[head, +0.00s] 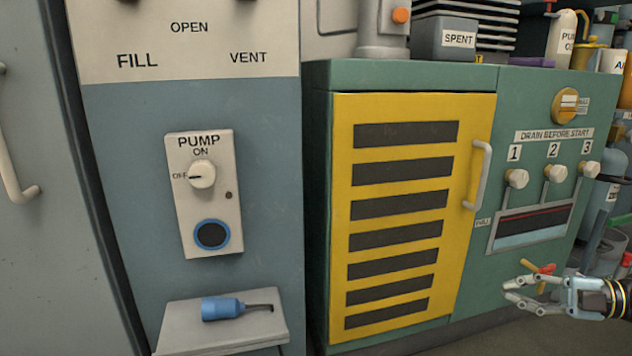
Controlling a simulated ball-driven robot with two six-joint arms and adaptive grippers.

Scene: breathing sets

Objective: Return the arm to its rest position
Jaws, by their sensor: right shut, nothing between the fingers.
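My right gripper (512,296) comes in at the lower right corner, its fingers pointing left. It is shut and empty, in front of the lower part of the green cabinet (480,130). A small red and orange handle (545,268) shows just above and behind its fingers; I cannot tell if they touch. My left gripper is not in view.
The yellow slatted door (400,240) with a pale handle is shut. Three white knobs (552,174) sit on the cabinet's right side. A pump panel (205,195) is on the left, above a shelf (175,325) with a blue tool (222,308). Bottles stand at the far right.

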